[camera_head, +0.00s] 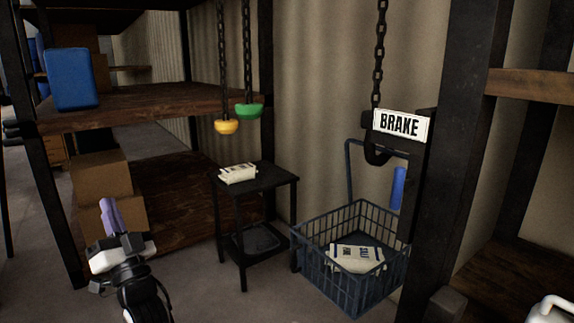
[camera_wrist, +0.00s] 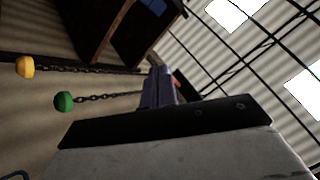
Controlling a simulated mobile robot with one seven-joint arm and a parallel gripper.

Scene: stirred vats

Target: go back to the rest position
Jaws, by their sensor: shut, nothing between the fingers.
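My gripper (camera_head: 110,214) is at the lower left of the head view, with its fingers pointing up. The fingers are together and nothing shows between them. In the wrist view the purple-grey fingers (camera_wrist: 158,88) also sit close together, with the roof and shelving behind them. The gripper is in front of the shelf unit and left of the small dark table (camera_head: 255,180), touching nothing that I can see.
A white packet (camera_head: 238,174) lies on the small table. A wire basket (camera_head: 345,295) holds another packet (camera_head: 355,259). Yellow (camera_head: 227,127) and green (camera_head: 248,111) handles hang on chains. A BRAKE sign (camera_head: 400,126) is at a post. Shelves (camera_head: 150,104) hold a blue bin (camera_head: 70,79) and boxes (camera_head: 100,174).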

